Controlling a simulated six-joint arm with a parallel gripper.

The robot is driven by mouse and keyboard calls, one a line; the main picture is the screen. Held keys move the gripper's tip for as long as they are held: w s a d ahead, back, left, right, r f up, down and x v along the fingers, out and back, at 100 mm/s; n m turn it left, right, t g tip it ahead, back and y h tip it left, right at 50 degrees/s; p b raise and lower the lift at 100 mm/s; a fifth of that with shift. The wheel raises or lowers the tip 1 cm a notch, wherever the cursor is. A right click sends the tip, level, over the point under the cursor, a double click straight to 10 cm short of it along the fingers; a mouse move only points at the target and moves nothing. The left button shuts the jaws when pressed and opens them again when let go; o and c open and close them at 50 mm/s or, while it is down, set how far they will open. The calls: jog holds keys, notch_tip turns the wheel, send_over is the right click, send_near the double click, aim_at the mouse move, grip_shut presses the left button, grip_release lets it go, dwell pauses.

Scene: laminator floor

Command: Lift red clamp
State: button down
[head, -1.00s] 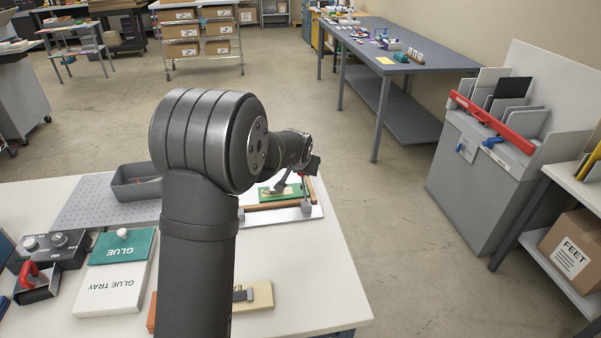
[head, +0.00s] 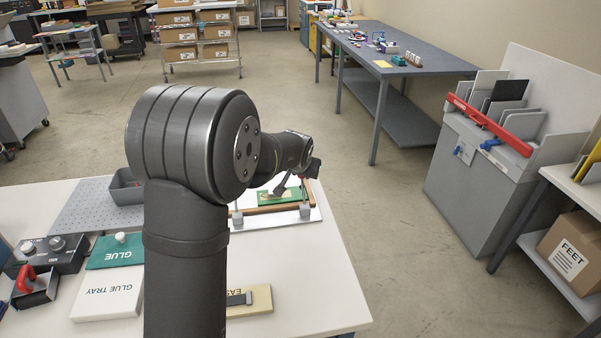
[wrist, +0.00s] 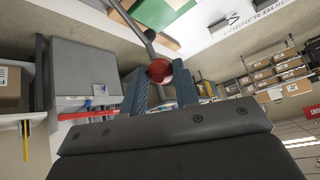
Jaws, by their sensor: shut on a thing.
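The red clamp shows in the wrist view as a round red knob (wrist: 159,71) on the end of a grey metal lever (wrist: 129,20). My gripper (wrist: 160,82) has its two fingers on either side of the knob and is shut on it. In the head view, the grey clamp lever (head: 281,187) stands tilted over a green board (head: 272,197) in a wooden-edged jig. The knob is hidden there behind my gripper (head: 311,170). The clamp's base is only partly visible.
The jig's white base (head: 280,223) lies near the table's right edge. On the table are a grey bin (head: 126,188), a green glue pad (head: 117,250), a white glue tray (head: 105,294) and a red-handled tool (head: 27,280). Open floor lies to the right.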

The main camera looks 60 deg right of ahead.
jog(key=shift+s+a+f, duration=0.25)
jog(key=shift+s+f, duration=0.2)
jog(key=shift+f, duration=0.3)
jog(key=c, duration=1.1)
grip_release()
jog(key=shift+s, duration=0.1)
jog(key=shift+w+r, duration=0.2)
jog(key=shift+r, duration=0.05)
jog(key=v, duration=1.7)
jog(key=shift+d+r, duration=0.15)
jog(key=shift+r, duration=0.15)
jog(key=x, duration=1.7)
jog(key=shift+w+f, duration=0.1)
jog(key=shift+f, duration=0.1)
jog(key=shift+r, duration=0.1)
